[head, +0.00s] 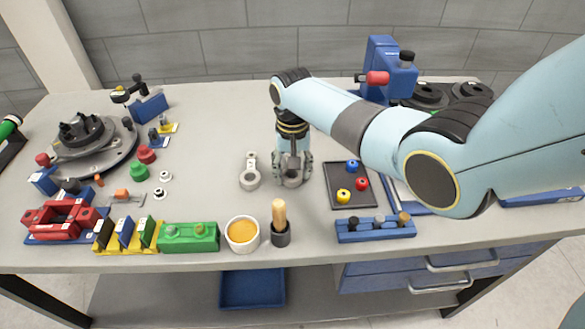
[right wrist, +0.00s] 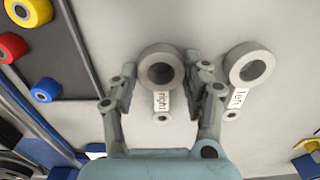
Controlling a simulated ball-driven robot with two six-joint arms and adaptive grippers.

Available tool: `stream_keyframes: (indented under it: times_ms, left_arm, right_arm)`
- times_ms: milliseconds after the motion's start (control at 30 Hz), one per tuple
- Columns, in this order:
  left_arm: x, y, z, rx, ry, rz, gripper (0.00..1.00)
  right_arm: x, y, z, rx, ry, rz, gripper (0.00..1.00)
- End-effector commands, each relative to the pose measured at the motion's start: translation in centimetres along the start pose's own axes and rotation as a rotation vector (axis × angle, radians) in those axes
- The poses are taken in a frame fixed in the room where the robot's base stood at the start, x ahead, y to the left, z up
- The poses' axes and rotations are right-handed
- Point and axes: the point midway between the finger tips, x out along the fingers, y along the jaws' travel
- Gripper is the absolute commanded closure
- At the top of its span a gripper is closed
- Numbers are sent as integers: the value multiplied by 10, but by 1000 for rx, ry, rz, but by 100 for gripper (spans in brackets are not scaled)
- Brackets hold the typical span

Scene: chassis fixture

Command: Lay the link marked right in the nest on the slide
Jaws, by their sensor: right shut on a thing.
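The link marked right (right wrist: 162,104) is a grey ring with a short labelled tail; its label is readable in the right wrist view. My right gripper (right wrist: 160,76) is shut on its ring, one finger on each side. In the head view the gripper (head: 292,178) points down at the table, and its fingers hide most of that link (head: 292,182). A similar link marked left (head: 250,174) lies just to the left, free of the gripper; it also shows in the right wrist view (right wrist: 249,68). I cannot tell for sure which fixture is the slide with the nest.
A dark tray (head: 368,204) with coloured rings stands close right of the gripper. A blue rack (head: 375,230), an orange-filled cup (head: 242,247) and a wooden-handled tool (head: 280,213) line the front. Red fixtures (head: 62,217) and a round turntable (head: 85,145) stand left. The table's middle-left is clear.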

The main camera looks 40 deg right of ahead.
Motion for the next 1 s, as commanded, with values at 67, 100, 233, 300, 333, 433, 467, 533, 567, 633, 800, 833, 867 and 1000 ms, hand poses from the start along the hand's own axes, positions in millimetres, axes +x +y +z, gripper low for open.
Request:
stream_keyframes:
  times_ms: [67,100,233,300,333,433,467,533,567,633,800,833,867,1000]
  left_arm:
    - [0,0,0,0,0,0,60]
    - [0,0,0,0,0,0,60]
    - [0,0,0,0,0,0,60]
    - [0,0,0,0,0,0,60]
    - [0,0,0,0,0,0,60]
    - [0,0,0,0,0,0,60]
    - [0,0,0,0,0,0,60]
    - [0,0,0,0,0,0,60]
    - [0,0,0,0,0,0,60]
    - [0,0,0,0,0,0,60]
    - [-1,0,0,0,0,0,60]
    - [-2,0,0,0,0,0,60]
    - [-2,0,0,0,0,0,60]
    - [-12,-1,-1,0,0,0,60]
  right_arm:
    - [-1,0,0,0,1,-1,85]
    - [-1,0,0,0,1,-1,85]
    - [-1,0,0,0,1,-1,85]
    - [-1,0,0,0,1,-1,85]
    - [-1,0,0,0,1,-1,85]
    - [-1,0,0,0,1,-1,39]
    - [-1,0,0,0,1,-1,35]
    - [-1,0,0,0,1,0,26]
    - [-1,0,0,0,1,0,24]
    - [-1,0,0,0,1,0,24]
    - [-1,0,0,0,0,0,24]
    - [-1,0,0,0,0,0,24]
    - [-2,0,0,0,0,0,24]
    - [-11,0,0,0,0,0,24]
